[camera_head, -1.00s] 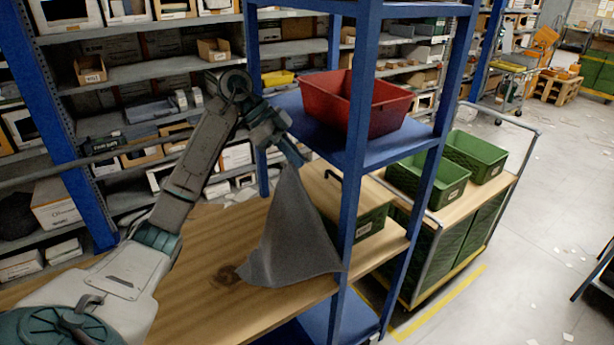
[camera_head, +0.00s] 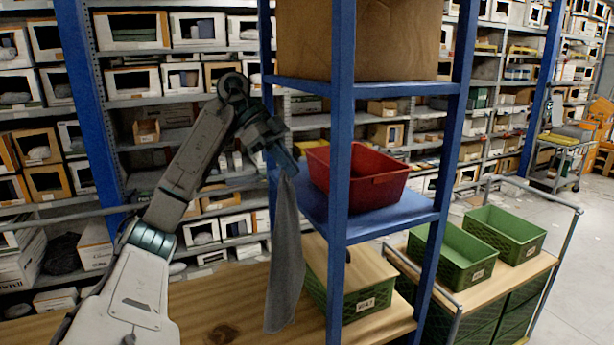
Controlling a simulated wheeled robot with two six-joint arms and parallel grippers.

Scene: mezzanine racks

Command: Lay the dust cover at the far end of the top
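The dust cover (camera_head: 284,262) is a grey cloth. It hangs in a narrow fold from my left gripper (camera_head: 287,168), which is shut on its upper end. The cloth hangs over the wooden top (camera_head: 240,300), left of the blue rack post; I cannot tell whether its lower end touches the wood. A dark round mark shows on the wood left of the cloth. A green crate with a wooden lid (camera_head: 372,275) stands at the right end of the top, partly behind the post. My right gripper is not in view.
Blue rack posts (camera_head: 340,170) rise close to the right of my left gripper. A red bin (camera_head: 362,178) sits on the blue shelf, and a cardboard box (camera_head: 385,40) sits above. A cart with green crates (camera_head: 455,262) stands at the right. Loaded shelves fill the background.

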